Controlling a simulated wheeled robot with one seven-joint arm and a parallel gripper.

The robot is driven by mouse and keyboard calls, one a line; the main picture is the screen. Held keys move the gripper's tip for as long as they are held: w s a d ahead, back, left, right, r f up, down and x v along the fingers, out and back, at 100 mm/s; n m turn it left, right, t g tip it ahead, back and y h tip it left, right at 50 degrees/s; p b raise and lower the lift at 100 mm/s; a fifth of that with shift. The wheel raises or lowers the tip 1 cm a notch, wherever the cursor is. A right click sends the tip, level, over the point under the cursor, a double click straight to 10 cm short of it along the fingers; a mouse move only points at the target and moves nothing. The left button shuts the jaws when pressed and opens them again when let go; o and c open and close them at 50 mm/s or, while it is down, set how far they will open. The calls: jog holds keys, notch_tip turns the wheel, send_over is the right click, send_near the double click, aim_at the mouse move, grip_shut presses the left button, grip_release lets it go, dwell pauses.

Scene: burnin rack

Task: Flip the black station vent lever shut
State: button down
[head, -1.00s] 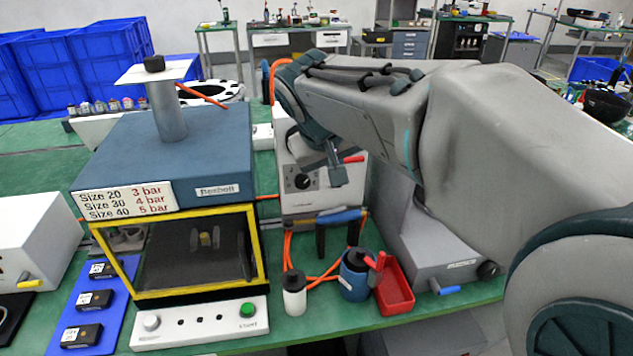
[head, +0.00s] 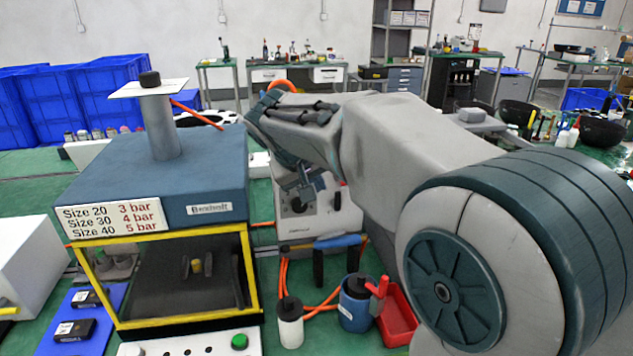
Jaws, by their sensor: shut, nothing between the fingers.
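I cannot make out for certain which lever is the black station's vent lever. A grey-white control unit (head: 318,222) with a black dial stands at the back centre of the bench. My gripper (head: 306,192) is in front of its face, shut and empty. The red lever on this unit is not clearly visible now, with my gripper and wrist close to that spot. A yellow lever (head: 8,310) on the white box (head: 28,260) shows at the left edge. The grey box with the blue lever at the right is hidden behind my arm.
A blue-topped, yellow-framed chamber (head: 205,185) stands left of my gripper. A white bottle (head: 290,325), a blue container (head: 355,305) and a red tray (head: 398,325) stand in front of the unit. Orange hoses (head: 283,280) run beside them.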

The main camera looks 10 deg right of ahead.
jog(key=x, duration=0.7)
jog(key=shift+d, duration=0.15)
jog(key=shift+d+r+b, duration=0.2)
jog(key=shift+d+b, duration=0.4)
jog(key=shift+r, duration=0.15)
jog(key=shift+r+p, duration=0.3)
jog(key=shift+r, duration=0.05)
jog(key=p, duration=0.4)
send_near(336, 194)
jog(key=shift+s+d+r, duration=0.3)
jog(key=shift+d+r, duration=0.15)
jog(key=shift+r, duration=0.1)
jog(key=shift+s+d+r, duration=0.3)
jog(key=shift+d+r, duration=0.1)
jog(key=shift+r, duration=0.1)
